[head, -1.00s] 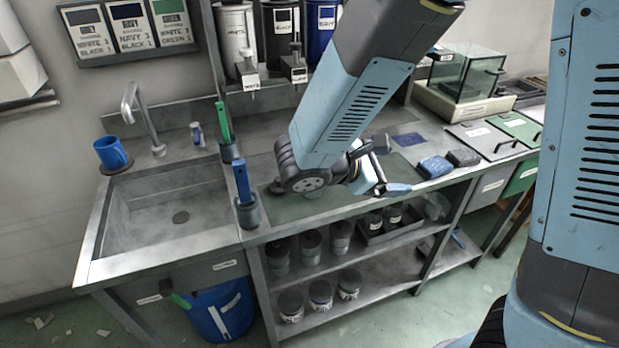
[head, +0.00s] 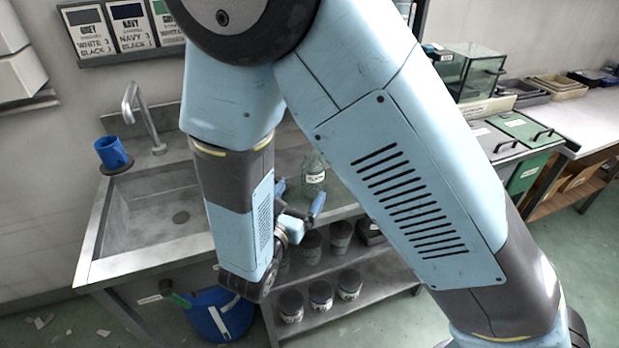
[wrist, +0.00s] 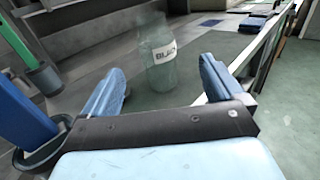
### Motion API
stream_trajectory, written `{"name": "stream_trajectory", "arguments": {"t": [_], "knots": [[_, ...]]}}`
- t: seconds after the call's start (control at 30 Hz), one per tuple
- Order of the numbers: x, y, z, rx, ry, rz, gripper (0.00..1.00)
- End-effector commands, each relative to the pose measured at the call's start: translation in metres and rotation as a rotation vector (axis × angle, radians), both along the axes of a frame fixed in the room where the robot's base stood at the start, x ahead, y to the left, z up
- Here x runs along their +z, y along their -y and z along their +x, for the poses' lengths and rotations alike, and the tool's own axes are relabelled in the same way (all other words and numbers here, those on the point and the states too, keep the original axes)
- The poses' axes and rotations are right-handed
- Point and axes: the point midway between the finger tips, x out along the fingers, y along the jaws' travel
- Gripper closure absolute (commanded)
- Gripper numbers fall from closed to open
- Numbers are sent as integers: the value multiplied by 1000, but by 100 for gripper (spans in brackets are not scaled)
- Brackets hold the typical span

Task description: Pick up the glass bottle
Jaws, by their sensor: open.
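The glass bottle (head: 314,177) is clear with a white label. In the wrist view the bottle (wrist: 160,62) is ahead of my gripper, about in line with the gap between the fingers. My gripper (wrist: 160,85) is open and empty, its two blue fingers apart. In the head view my gripper (head: 298,203) is low at the counter's front edge, just in front of the bottle.
A blue-handled tool (wrist: 22,108) stands in a dark holder close to the left finger, with a green-handled one (wrist: 18,50) behind it. Jars (head: 321,296) fill the shelves below.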

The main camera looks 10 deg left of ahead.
Motion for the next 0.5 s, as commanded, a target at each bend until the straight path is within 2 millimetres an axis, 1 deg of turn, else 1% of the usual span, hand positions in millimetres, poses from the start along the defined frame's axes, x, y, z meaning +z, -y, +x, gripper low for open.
{"name": "stream_trajectory", "arguments": {"t": [0.03, 0.1, 0.2, 0.3, 0.5], "knots": [[0, 3, 9, -4, 0, 0, 6], [0, 6, 21, -5, 0, 0, 6], [0, 8, 34, -3, -1, 1, 6], [0, 10, 43, -3, -1, 1, 6], [2, 11, 53, -4, 0, 2, 6]]}}
